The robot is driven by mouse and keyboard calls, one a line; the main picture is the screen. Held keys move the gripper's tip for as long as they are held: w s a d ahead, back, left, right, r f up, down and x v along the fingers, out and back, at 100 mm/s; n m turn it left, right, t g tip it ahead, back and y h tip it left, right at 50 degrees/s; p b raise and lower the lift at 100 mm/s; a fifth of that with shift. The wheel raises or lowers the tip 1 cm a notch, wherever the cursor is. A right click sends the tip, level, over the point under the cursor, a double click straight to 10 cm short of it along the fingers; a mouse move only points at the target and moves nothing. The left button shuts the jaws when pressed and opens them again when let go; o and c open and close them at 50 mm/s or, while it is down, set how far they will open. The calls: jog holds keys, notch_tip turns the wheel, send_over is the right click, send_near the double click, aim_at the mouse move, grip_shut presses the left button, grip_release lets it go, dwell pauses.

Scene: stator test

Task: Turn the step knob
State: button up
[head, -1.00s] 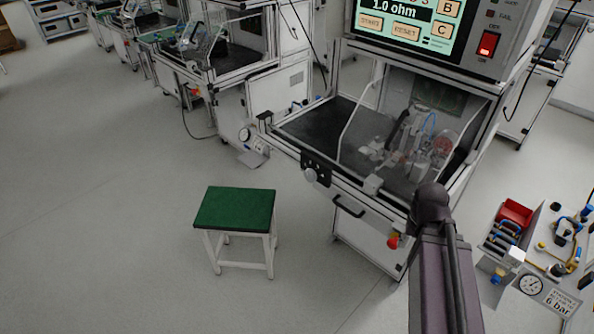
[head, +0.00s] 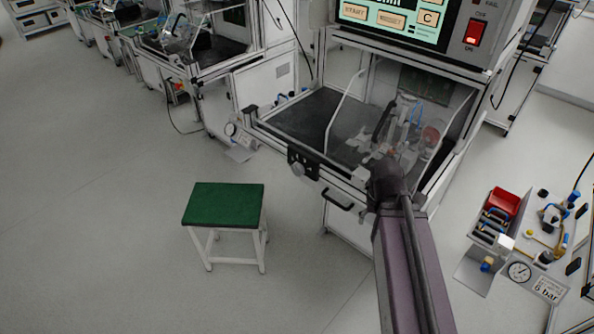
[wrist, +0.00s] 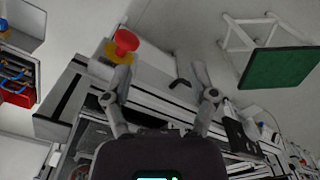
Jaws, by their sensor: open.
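The step knob (head: 297,170) is a small pale round knob on a black panel (head: 316,172) at the front left edge of the test station. In the wrist view, a dark panel (wrist: 238,135) shows right of my fingers; I cannot make out the knob clearly there. My gripper (wrist: 160,80) is open and empty, its two grey fingers spread wide. No knob is between the fingers. In the head view my arm crosses the station's front right, and I cannot make out the gripper behind it.
A red emergency button (wrist: 125,43) on a yellow base lies beside the left finger. A black drawer handle (head: 337,200) is below the panel. A green-topped stool (head: 225,205) stands left of the station. Open floor lies left.

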jog(key=shift+o, duration=0.3)
jog(key=shift+w+a+f+n+h+b, duration=0.15)
jog(key=shift+w+f+n+h+b, duration=0.2)
jog(key=shift+f+b, duration=0.2)
jog(key=n+t+h+b, duration=1)
jog(key=n+t+b, duration=0.4)
jog(key=n+b, duration=0.8)
send_near(296, 171)
jog(key=s+a+m+b, duration=0.2)
jog(key=shift+s+f, duration=0.2)
jog(key=shift+f, duration=0.05)
jog(key=x, duration=1.3)
jog(key=shift+w+d+r, duration=0.2)
jog(key=shift+w+d, duration=0.05)
jog(key=shift+w, duration=0.05)
